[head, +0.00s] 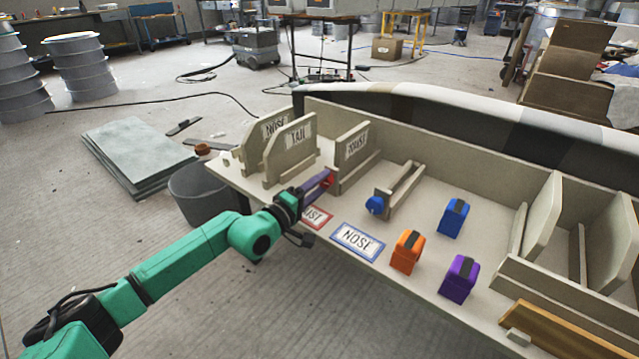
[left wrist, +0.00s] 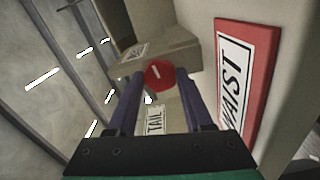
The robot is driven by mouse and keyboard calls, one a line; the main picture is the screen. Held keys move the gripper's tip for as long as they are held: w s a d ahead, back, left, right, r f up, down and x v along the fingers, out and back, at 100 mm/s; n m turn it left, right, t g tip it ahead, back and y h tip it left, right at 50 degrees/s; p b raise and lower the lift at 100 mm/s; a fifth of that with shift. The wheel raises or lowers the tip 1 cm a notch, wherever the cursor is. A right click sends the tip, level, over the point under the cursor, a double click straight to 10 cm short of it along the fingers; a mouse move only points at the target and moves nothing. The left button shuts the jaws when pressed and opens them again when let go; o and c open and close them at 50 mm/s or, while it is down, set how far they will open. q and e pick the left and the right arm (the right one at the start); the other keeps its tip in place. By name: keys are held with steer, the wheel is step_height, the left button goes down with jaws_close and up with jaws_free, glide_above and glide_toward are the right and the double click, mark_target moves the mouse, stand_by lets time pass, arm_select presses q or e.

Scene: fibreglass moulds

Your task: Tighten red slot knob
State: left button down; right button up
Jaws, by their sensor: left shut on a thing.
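The red knob (head: 330,181) sits at the near end of a slot by the upright board marked WAIST, left of the middle of the bench. My left gripper (head: 322,184) reaches it from the left, with its purple fingers shut on it. In the left wrist view the round red knob (left wrist: 160,74) shows between the fingertips, with a pale line across its face. The red-bordered WAIST label (head: 317,217) lies on the bench just below the gripper, partly hidden by it in the head view. My right gripper is in neither view.
A blue knob (head: 375,205) is on the neighbouring slot, with a NOSE label (head: 357,242) in front. Blue (head: 453,217), orange (head: 407,252) and purple (head: 458,279) blocks stand to the right. Upright boards (head: 291,150) stand behind the gripper. A grey bin (head: 204,194) is beside the bench.

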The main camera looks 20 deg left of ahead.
arm_select(q)
steer(key=shift+m, duration=0.8)
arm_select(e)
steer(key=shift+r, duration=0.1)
arm_select(q)
steer(key=shift+f, duration=0.1)
steer(key=shift+c, duration=1.5)
jaws_free()
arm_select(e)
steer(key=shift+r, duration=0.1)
arm_select(q)
steer(key=p+v, duration=0.6)
steer(key=v, duration=0.8)
steer(key=shift+s, duration=0.3)
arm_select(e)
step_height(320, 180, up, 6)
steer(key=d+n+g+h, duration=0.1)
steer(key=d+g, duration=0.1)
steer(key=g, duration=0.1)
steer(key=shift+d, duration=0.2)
